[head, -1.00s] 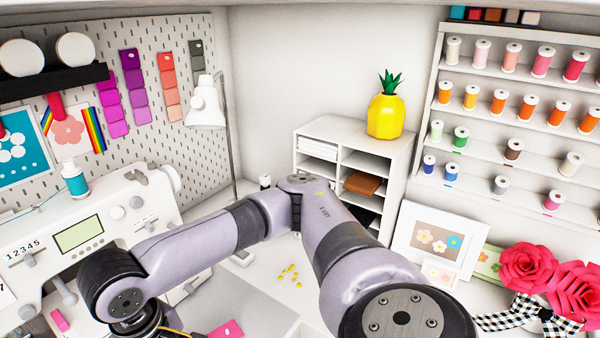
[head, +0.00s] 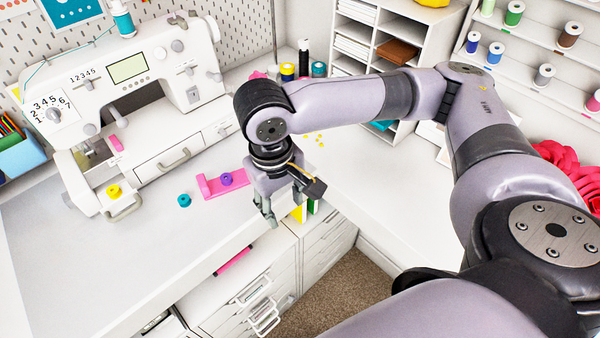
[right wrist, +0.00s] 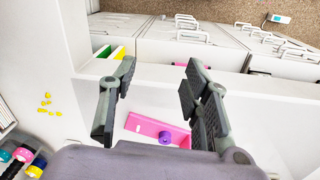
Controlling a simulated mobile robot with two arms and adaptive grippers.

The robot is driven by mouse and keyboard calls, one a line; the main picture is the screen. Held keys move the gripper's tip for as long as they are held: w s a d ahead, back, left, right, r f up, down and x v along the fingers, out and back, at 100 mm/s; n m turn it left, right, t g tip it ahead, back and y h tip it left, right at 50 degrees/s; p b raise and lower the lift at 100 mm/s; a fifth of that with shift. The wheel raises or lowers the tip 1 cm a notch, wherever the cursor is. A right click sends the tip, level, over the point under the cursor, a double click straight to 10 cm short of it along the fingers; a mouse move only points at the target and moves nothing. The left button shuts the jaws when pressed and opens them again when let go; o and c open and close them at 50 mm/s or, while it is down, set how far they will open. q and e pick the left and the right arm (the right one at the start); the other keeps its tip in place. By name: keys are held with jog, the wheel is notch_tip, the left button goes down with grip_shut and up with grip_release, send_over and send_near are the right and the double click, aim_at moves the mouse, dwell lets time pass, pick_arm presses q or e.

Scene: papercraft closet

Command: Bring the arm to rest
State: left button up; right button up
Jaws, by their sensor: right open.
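My right arm reaches in from the right in the head view, bent at the elbow. Its gripper (head: 268,208) points down over the front edge of the white desk (head: 130,250), just right of a pink holder (head: 208,187) with a purple bobbin (head: 227,179). In the right wrist view the two fingers of the gripper (right wrist: 160,78) are apart with nothing between them. The pink holder (right wrist: 146,126) and purple bobbin (right wrist: 165,138) lie on the desk beyond and below the fingers, not touching them. My left gripper is out of view.
A white sewing machine (head: 135,75) stands at the left, with a teal bobbin (head: 184,200) and yellow bobbin (head: 114,190) near it. Open white drawers (head: 255,290) are below the desk edge. Shelves (head: 430,35) and spools stand behind. The right desk surface (head: 370,180) is mostly clear.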

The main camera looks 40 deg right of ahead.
dwell(0.6)
jog(key=s+a+f+n+t+y, duration=0.1)
jog(key=a+f+n+t+y, duration=0.15)
jog(key=a, duration=0.45)
jog(key=s+a+f+n+t+y, duration=0.1)
jog(key=a+f+n+y, duration=0.2)
jog(key=a, duration=0.4)
jog(key=s+d+f+m+h, duration=0.2)
jog(key=s+d+f, duration=0.2)
jog(key=d+f, duration=0.3)
jog(key=s+d+f+m+h, duration=0.2)
jog(key=s+d+f, duration=0.25)
jog(key=d, duration=0.35)
notch_tip(320, 180, down, 27)
jog(key=s+g, duration=0.1)
jog(key=s, duration=0.2)
jog(key=s+d+f, duration=0.1)
jog(key=s+f, duration=0.6)
jog(key=s, duration=0.1)
jog(key=s+d+f+g, duration=0.1)
jog(key=s+d+f, duration=0.1)
jog(key=s+f, duration=0.5)
jog(key=shift+s+d+f+n+h, duration=0.25)
jog(key=shift+s+f+n+h, duration=0.1)
jog(key=shift+s+f+n, duration=0.15)
